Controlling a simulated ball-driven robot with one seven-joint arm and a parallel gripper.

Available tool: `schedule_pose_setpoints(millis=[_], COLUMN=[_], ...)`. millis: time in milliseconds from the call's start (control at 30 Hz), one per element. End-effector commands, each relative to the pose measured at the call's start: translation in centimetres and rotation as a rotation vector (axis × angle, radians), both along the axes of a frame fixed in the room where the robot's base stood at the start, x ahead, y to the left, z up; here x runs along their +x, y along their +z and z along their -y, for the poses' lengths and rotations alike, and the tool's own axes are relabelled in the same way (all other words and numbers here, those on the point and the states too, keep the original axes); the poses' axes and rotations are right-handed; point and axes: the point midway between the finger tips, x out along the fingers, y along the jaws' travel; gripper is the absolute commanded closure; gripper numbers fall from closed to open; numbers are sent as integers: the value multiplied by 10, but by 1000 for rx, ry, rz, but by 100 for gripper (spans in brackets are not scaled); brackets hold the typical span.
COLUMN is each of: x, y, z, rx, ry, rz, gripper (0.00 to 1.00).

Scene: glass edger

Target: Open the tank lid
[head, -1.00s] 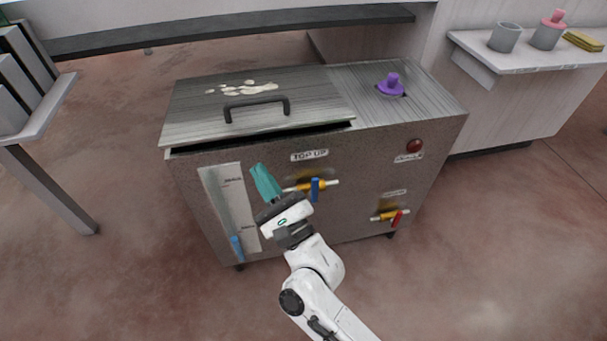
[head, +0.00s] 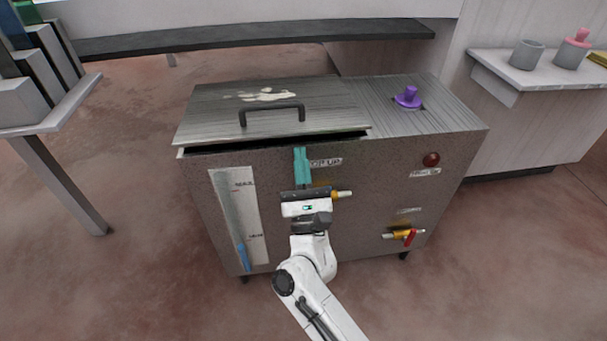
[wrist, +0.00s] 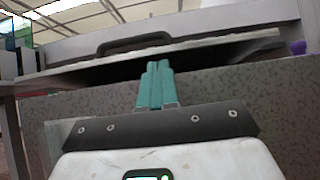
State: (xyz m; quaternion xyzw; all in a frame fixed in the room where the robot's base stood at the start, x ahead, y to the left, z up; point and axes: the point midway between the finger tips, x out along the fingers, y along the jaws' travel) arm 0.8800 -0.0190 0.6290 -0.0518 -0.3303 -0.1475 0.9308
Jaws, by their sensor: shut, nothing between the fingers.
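The tank (head: 330,220) is a speckled grey-brown box. Its brushed metal lid (head: 215,125) covers the left part of the top and is tilted slightly up at the front, with a dark gap under its front edge. A black bar handle (head: 272,112) stands on the lid. My gripper (head: 302,152), with teal fingers, is shut and empty, upright in front of the tank just below the lid's front edge. In the wrist view the teal fingertips (wrist: 157,66) point up toward the gap under the lid (wrist: 80,62), and the handle (wrist: 135,42) shows above. Whether the fingertips touch the lid is unclear.
Pale splashes (head: 265,96) lie on the lid. A purple knob (head: 408,98) sits on the tank's fixed top. The front has a level gauge (head: 232,210), a red button (head: 431,160) and a red-handled valve (head: 408,236). My gripper partly hides another valve (head: 342,194).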

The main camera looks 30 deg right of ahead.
Motion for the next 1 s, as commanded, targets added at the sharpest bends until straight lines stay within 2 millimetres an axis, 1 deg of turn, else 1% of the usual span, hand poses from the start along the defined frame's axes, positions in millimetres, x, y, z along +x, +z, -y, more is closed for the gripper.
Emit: schedule_pose_setpoints(millis=[33, 233, 667, 867, 1000], x=[5, 15, 17, 17, 17], y=[7, 14, 15, 24, 35], z=[2, 5, 6, 6, 6], rx=[0, 0, 0, 4, 12], ry=[0, 0, -1, -1, -1], rz=[1, 0, -2, -15, -40], gripper=[100, 100, 100, 100, 100])
